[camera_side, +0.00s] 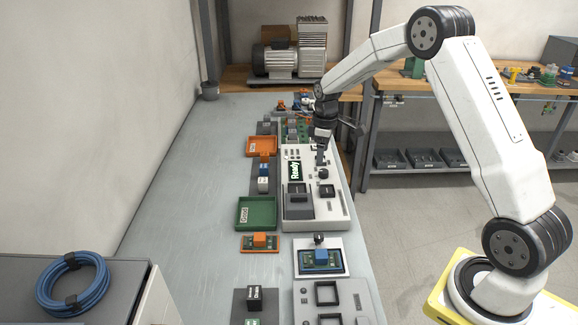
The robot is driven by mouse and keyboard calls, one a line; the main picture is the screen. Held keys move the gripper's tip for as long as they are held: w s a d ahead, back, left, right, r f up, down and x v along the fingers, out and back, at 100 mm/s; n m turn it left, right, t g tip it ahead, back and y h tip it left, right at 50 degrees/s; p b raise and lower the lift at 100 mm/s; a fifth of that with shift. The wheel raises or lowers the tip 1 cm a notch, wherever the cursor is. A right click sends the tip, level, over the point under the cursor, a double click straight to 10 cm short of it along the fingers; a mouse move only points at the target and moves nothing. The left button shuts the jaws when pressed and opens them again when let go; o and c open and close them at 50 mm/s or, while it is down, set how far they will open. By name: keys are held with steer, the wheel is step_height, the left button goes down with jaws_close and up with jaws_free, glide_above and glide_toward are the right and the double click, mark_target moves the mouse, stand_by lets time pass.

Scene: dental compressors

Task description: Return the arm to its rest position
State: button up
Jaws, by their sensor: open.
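My arm reaches in from the right over the long grey bench. My gripper (321,158) points down above the far part of the white test station (318,215), near a black knob. The jaws are small in the picture, and nothing shows held between them. The station's display (295,170) reads "Ready" in green.
A green tray (256,227) and an orange tray (261,154) stand left of the station. A board with a blue block (321,256) sits nearer. A compressor (290,60) stands at the back. The bench's left side (180,210) is clear. A blue hose coil (72,287) lies front left.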

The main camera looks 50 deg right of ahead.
steer(key=s+a+r+m+t, duration=0.2)
steer(key=s+a+m, duration=0.3)
steer(key=s+a, duration=1.2)
steer(key=s, duration=0.3)
steer(key=shift+s+a, duration=0.35)
steer(key=shift+s, duration=0.05)
